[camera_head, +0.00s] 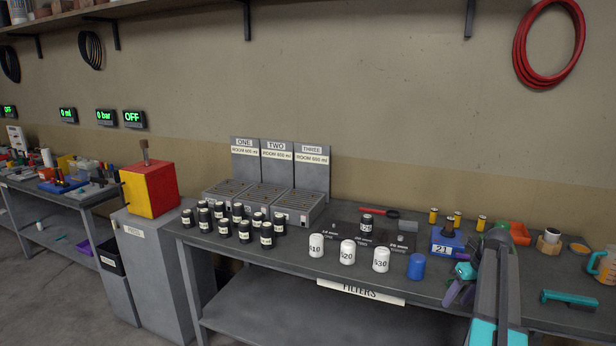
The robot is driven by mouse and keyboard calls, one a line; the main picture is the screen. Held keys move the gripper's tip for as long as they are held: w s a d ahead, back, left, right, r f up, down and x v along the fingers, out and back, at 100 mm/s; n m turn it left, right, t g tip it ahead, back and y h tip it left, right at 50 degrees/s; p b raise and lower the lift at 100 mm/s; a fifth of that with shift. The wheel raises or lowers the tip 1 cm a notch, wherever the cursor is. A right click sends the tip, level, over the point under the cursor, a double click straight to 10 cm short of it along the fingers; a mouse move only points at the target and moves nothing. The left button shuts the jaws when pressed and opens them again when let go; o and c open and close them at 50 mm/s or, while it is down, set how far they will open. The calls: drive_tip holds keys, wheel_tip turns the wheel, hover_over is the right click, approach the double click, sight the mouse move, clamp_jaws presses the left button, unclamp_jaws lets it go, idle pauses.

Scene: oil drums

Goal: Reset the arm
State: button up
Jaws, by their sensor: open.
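My arm (492,285), grey with teal caps, rises from the bottom edge at the right, in front of the bench. My gripper (457,284) shows only in part beside it, over the right half of the bench, with purple parts near a teal piece. It is open, and I see nothing held in it. The arm hides some of the bench behind it.
The bench (270,285) carries several black jars (244,231), three white canisters (347,252), a blue canister (416,266) and a blue block (446,241) close to my gripper.

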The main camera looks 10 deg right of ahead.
drive_tip(key=a+f+n+g+y+b, duration=0.2)
drive_tip(key=a+f+n+g, duration=0.25)
drive_tip(key=a+f, duration=2)
drive_tip(key=s+a+f+n+g, duration=0.1)
drive_tip(key=s+a+f+n, duration=0.2)
drive_tip(key=s+a+f, duration=0.35)
drive_tip(key=s+a+f+n+g, duration=0.1)
drive_tip(key=s+a+f+n, duration=0.25)
drive_tip(key=a, duration=0.55)
drive_tip(key=s+a+f+n+g+h, duration=0.1)
drive_tip(key=s+a+f+n, duration=0.3)
drive_tip(key=s+n, duration=0.7)
drive_tip(key=s+a+f+n+g+h+b, duration=0.1)
drive_tip(key=s+a+f+n, duration=0.3)
drive_tip(key=s+n, duration=0.7)
wheel_tip(320, 180, down, 2)
drive_tip(key=n+h, duration=0.1)
drive_tip(key=n, duration=0.3)
drive_tip(key=shift+h, duration=0.3)
